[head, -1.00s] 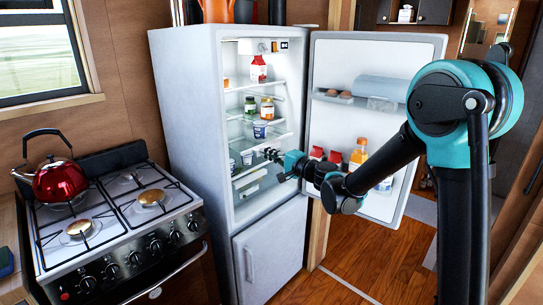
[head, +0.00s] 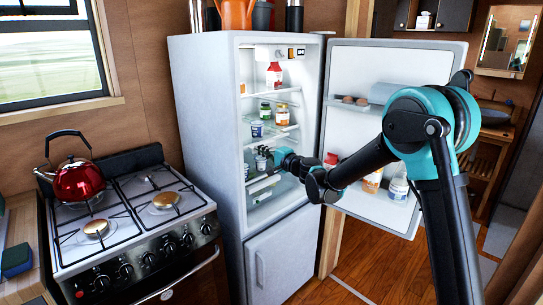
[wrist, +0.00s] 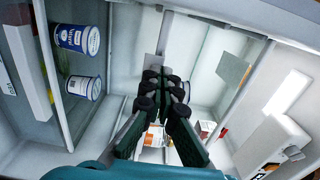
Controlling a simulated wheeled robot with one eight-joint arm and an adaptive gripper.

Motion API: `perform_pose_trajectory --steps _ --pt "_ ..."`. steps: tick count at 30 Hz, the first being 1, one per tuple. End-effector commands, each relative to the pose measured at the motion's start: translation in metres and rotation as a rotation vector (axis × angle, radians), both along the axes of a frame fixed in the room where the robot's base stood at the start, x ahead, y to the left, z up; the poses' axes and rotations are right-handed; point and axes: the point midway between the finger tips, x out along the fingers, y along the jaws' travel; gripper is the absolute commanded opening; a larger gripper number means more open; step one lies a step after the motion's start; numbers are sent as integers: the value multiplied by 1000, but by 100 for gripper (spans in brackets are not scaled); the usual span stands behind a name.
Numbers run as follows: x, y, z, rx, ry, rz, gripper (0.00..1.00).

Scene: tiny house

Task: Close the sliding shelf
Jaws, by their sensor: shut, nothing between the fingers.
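The fridge (head: 205,130) stands open, with several shelves inside. A low shelf with a pale front edge (head: 263,184) looks like the sliding one; I cannot tell how far out it is. My gripper (head: 262,156) is inside the fridge, just above that edge and below the shelf with a blue-and-white cup (head: 257,129). In the wrist view my gripper (wrist: 165,82) has its dark fingers together, with nothing visible between them. Whether it touches a shelf is unclear. Two blue-and-white cups (wrist: 77,39) stand on a shelf at the left there.
The open fridge door (head: 395,60), with bottles and jars in its racks, is right of the fridge and behind my arm. A stove (head: 130,220) with a red kettle (head: 78,181) stands left. Bare wooden floor (head: 385,262) shows at the lower right.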

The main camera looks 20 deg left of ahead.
Motion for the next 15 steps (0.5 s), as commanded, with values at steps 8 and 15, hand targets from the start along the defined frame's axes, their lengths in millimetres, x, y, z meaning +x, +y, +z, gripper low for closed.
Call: perform_pose_trajectory --steps 8,15 --pt "16 38 0 0 0 0 0" --pt "20 49 0 0 0 0 0"
